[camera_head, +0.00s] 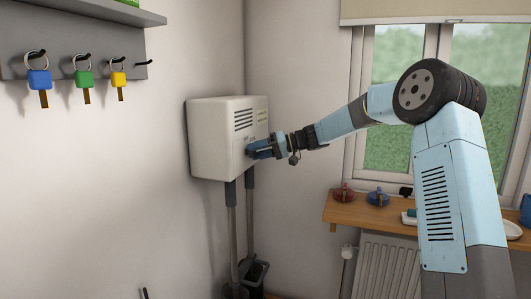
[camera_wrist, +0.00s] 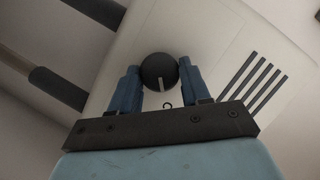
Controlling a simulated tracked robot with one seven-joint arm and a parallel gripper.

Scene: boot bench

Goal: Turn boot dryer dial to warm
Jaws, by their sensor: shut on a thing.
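The boot dryer (camera_head: 215,140) is a white box on the wall near the corner in the head view, with dark slots and two hanging tubes. In the wrist view its white front panel (camera_wrist: 215,45) fills much of the picture. The dial (camera_wrist: 158,70) is a round dark knob with a pale pointer line. My gripper (camera_head: 252,150) is at the dryer's front face and hides the dial in the head view. In the wrist view my gripper's blue fingers (camera_wrist: 158,82) are shut on the dial, one on each side. The dial's setting marks are mostly hidden; one small dark curved mark shows below it.
A key rack (camera_head: 75,68) with blue, green and yellow tagged keys hangs at the left. A wooden sill (camera_head: 350,215) with small items is below the window, above a radiator (camera_head: 385,262). The dryer's tubes (camera_head: 232,235) hang below the box.

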